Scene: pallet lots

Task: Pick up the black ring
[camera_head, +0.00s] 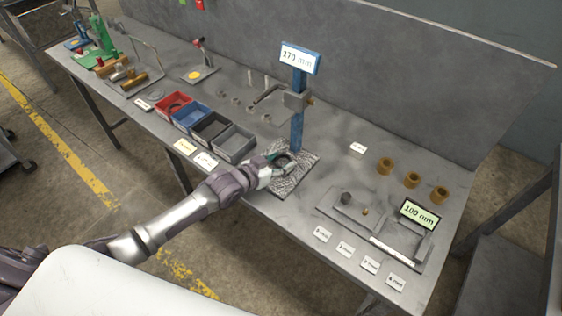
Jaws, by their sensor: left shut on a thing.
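The black ring (282,159) is a small dark loop over the grey patterned pad (303,161) at the foot of the blue post. My left gripper (279,165) reaches in from the left and is shut on the ring, with its fingers covering part of it. I cannot tell whether the ring touches the pad or is just above it. My right gripper is not in view.
Red (172,105), blue (191,117), black (210,130) and grey bins (238,144) stand left. A 100 mm gauge (420,213) and several brass bushings (411,180) are right.

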